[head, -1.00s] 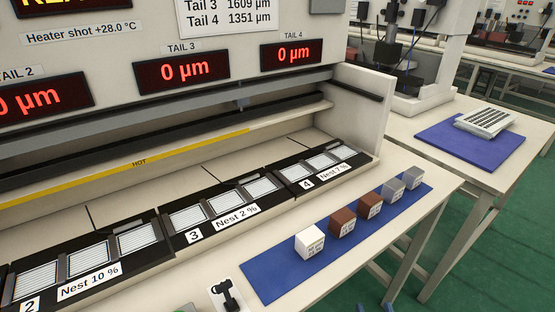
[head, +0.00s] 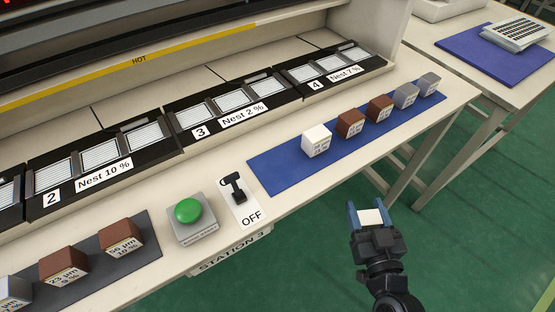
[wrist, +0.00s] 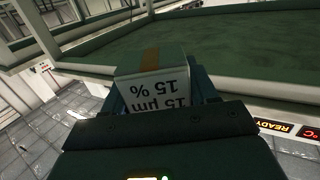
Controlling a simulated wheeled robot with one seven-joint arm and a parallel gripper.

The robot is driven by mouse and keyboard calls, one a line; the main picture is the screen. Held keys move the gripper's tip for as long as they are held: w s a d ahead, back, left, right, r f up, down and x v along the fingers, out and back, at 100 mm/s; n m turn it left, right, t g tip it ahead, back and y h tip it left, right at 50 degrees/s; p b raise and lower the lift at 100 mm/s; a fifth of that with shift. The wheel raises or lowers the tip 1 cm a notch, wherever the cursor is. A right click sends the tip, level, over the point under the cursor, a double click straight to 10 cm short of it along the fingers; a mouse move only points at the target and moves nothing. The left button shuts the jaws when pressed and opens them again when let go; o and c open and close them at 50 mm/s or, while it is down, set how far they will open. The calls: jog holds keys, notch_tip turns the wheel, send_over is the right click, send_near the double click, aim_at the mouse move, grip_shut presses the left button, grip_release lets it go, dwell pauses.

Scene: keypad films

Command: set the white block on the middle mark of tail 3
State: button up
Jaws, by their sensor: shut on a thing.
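My gripper (head: 369,210) is shut on a white block (head: 371,217), held over the green floor in front of the bench. In the wrist view this block (wrist: 152,85) sits between the fingers, its label reading 15 µm, 15 % upside down and a brown strip on its upper face. Tail 3 (head: 215,124) is a black nest on the bench marked "3" and "Nest 2 %". It has three striped white marks in a row, and the middle mark (head: 233,100) is bare. My gripper is well to the right of and nearer than the nest, apart from it.
A blue mat (head: 275,176) bears another white block (head: 317,141), two brown blocks and two grey ones. A switch marked OFF (head: 236,192) and a green button (head: 187,211) stand along the front edge. A yellow HOT strip (head: 139,60) runs behind the nests.

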jog(key=s+a+r+n+g+y+b, duration=0.1)
jog(key=s+a+r+n+y, duration=0.1)
jog(key=s+a+r+y, duration=0.1)
jog(key=s+a+r+n+g+y+b, duration=0.1)
jog(key=s+a+r+n+y, duration=0.2)
jog(key=a+r, duration=0.4)
notch_tip(320, 180, up, 3)
jog(key=shift+s+a+f+g+y, duration=0.1)
jog(key=shift+s+a+g+y, duration=0.25)
jog(key=shift+s+y, duration=0.65)
jog(key=shift+s, duration=0.15)
jog(key=p, duration=0.6)
send_near(272, 162)
jog(key=w+a+r, duration=0.1)
jog(key=w, duration=0.1)
jog(key=w+a+r, duration=0.1)
jog(key=w+a, duration=0.1)
jog(key=w, duration=0.1)
jog(key=w+a+r, duration=0.2)
jog(key=shift+w+a+r, duration=0.15)
jog(key=shift+w, duration=0.2)
jog(key=shift+w+a+f, duration=0.2)
jog(key=shift+w, duration=0.1)
jog(key=shift+f+b, duration=0.2)
jog(key=shift+b, duration=0.1)
